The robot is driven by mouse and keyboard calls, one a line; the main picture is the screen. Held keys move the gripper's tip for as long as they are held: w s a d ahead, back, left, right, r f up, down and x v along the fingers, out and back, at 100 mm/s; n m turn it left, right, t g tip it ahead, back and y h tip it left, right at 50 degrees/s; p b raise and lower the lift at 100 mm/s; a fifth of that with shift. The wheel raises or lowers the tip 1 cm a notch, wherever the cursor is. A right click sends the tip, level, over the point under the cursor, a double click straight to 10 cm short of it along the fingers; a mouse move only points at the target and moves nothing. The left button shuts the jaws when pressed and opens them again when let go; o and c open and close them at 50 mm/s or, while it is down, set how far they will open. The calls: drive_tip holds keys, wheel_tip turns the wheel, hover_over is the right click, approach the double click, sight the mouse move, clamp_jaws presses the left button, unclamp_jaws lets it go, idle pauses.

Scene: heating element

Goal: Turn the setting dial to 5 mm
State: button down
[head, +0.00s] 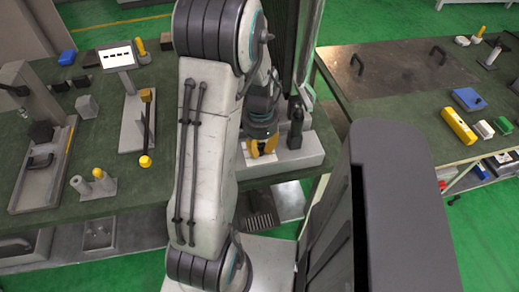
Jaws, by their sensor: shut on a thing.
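My gripper (263,146), dark with orange parts at its lower end, points down at a light grey block-like fixture (304,155) on the near right end of the green bench. It is shut on what I take to be the setting dial, at the fixture's left part beside a pale plate. The dial itself is hidden by the gripper, and its scale and setting cannot be read. My arm crosses the middle of the view and covers part of the bench.
A dark upright post (295,122) stands on the fixture close to the right of my gripper. A display box (117,55) on a stand and a grey press-like stand (45,140) are on the left bench (105,205). A second bench (385,100) lies right, with a yellow box (458,126).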

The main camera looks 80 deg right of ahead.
sight(261, 146)
drive_tip(key=shift+n+b, duration=0.5)
drive_tip(key=shift+n, duration=1.3)
drive_tip(key=c, duration=1.1)
unclamp_jaws()
drive_tip(key=shift+o, duration=0.2)
wheel_tip(261, 146, up, 12)
drive_tip(key=shift+n, duration=0.3)
